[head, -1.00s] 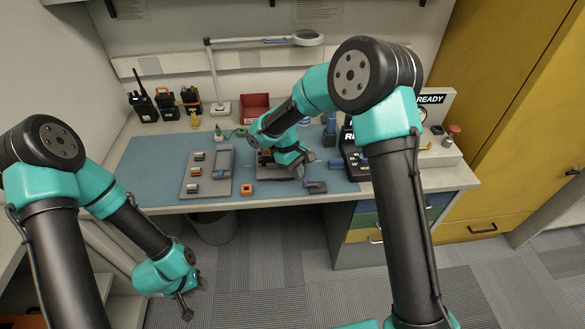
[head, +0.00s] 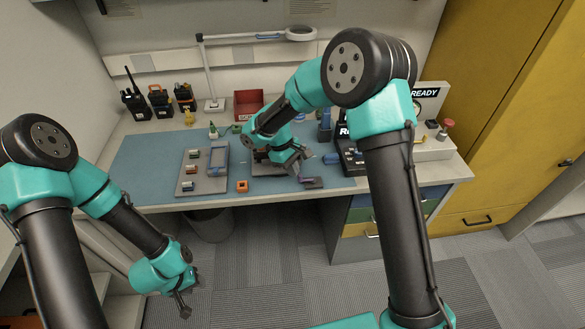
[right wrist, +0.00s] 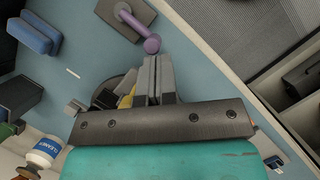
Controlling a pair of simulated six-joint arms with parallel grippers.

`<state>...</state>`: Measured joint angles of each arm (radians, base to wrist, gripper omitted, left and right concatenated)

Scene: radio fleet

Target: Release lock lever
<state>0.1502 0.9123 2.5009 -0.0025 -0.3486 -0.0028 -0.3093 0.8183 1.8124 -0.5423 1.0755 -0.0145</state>
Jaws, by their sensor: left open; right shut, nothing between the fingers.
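A purple lever (right wrist: 135,25) with a ball end sits on a dark block (right wrist: 126,12) in the right wrist view; it looks like the lock lever. In the head view the purple lever (head: 308,180) is at the bench's front edge. My right gripper (right wrist: 155,62) is shut and empty, its fingertips just short of the ball end and apart from it in the picture. In the head view the right gripper (head: 300,172) is beside the lever and partly covers a grey fixture behind it. My left gripper (head: 183,308) is open and empty, low in front of the bench.
A grey tray (head: 187,188) with small parts and an orange block (head: 242,186) lie on the blue mat (head: 140,165). A red bin (head: 248,103), radios (head: 160,103) and a lamp (head: 212,80) stand behind. A white bottle (right wrist: 45,150) shows in the wrist view.

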